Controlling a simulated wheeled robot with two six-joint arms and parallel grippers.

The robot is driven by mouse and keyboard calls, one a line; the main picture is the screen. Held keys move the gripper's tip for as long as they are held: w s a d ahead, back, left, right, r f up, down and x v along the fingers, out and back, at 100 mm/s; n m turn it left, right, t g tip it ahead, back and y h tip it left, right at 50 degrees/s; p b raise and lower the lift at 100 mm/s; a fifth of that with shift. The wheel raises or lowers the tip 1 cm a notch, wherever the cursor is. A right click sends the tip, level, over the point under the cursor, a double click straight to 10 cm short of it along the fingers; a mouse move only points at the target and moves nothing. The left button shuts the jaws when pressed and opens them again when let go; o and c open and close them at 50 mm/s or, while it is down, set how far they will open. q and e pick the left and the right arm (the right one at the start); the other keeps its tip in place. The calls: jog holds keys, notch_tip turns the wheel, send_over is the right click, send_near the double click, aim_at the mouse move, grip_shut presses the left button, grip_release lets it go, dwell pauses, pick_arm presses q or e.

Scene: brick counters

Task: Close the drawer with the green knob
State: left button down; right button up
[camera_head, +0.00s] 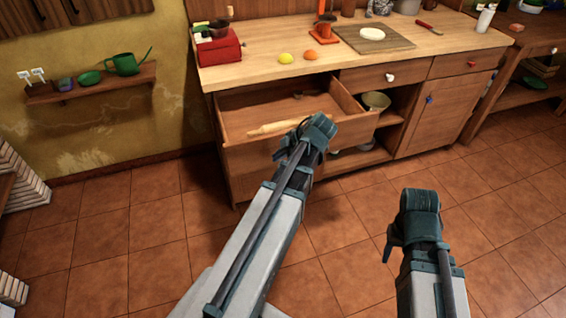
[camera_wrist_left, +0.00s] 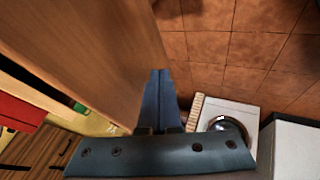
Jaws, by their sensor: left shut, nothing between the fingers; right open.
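The wooden drawer (camera_head: 270,156) at the counter's left end is pulled out, with a rolling pin (camera_head: 275,128) lying inside. No green knob shows on it; my left arm covers part of its front. My left gripper (camera_head: 322,128) is at the right part of the drawer front in the head view. In the left wrist view its fingers (camera_wrist_left: 160,95) are shut and empty, close beside a large wooden surface (camera_wrist_left: 95,50); I cannot tell whether they touch it. My right gripper (camera_head: 412,222) is open, low over the floor and away from the counter.
A closed drawer with a white knob (camera_head: 390,77) and one with a red knob (camera_head: 471,64) sit right of the open drawer. A door with a blue knob (camera_head: 429,100) is below. An open shelf holds a bowl (camera_head: 376,101). The tiled floor is clear.

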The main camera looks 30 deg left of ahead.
pick_arm(q)
jog(key=shift+w+a, duration=0.35)
jog(key=shift+a, duration=0.05)
